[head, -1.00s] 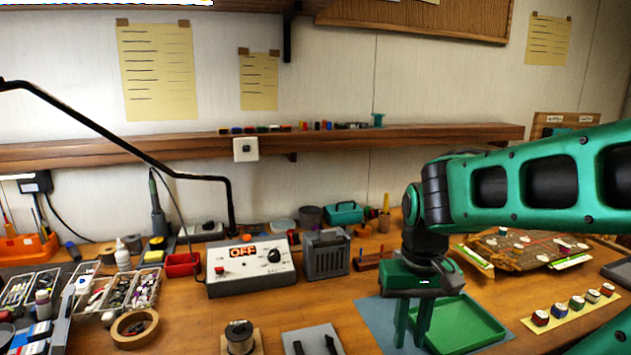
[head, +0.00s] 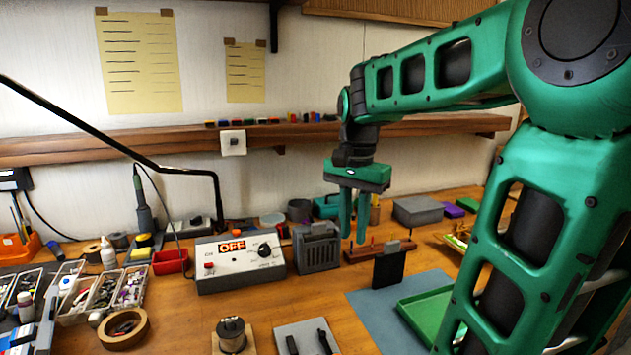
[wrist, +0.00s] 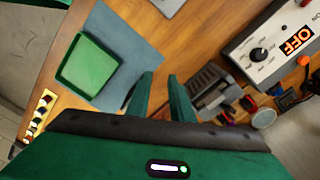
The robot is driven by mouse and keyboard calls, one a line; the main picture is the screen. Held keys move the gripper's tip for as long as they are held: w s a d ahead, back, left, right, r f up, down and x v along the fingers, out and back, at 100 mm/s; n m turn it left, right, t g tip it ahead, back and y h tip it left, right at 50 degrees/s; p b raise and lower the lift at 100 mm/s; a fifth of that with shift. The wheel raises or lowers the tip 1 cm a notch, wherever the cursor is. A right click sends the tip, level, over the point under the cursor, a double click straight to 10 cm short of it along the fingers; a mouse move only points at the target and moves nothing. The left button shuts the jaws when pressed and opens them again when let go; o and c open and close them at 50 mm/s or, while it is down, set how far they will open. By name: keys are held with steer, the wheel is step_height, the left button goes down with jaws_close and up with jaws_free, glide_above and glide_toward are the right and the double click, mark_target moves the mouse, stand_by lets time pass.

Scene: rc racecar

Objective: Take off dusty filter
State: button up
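My gripper (head: 354,238) hangs fingers down above the bench, with a clear gap between its fingers and nothing held. In the wrist view the gripper (wrist: 160,78) is also empty. A grey slatted unit (head: 318,248) stands just left of the fingers in the head view, and right of them in the wrist view (wrist: 208,88). A black flat panel (head: 389,268) with a grey tab on top stands upright right of the fingers, by a red-brown rack (head: 362,252). I cannot tell whether the panel or something inside the unit is the dusty filter.
A control box reading OFF (head: 240,262) stands left of the slatted unit. A green tray (head: 418,312) lies on a blue mat (head: 372,308) at the front. A wooden shelf (head: 400,142) runs behind. A black lamp arm (head: 110,145) crosses the left side.

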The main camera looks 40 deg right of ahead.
mark_target(319, 223)
steer(key=w+r+m, duration=0.3)
steer(key=w, duration=0.3)
steer(key=w+r+m, duration=0.4)
steer(key=w, duration=0.3)
steer(key=f, duration=1.1)
steer(key=shift+d, duration=0.2)
jaws_close()
steer(key=shift+r, duration=0.7)
step_height(319, 223, up, 11)
steer(key=shift+r, duration=0.2)
stand_by(1.7)
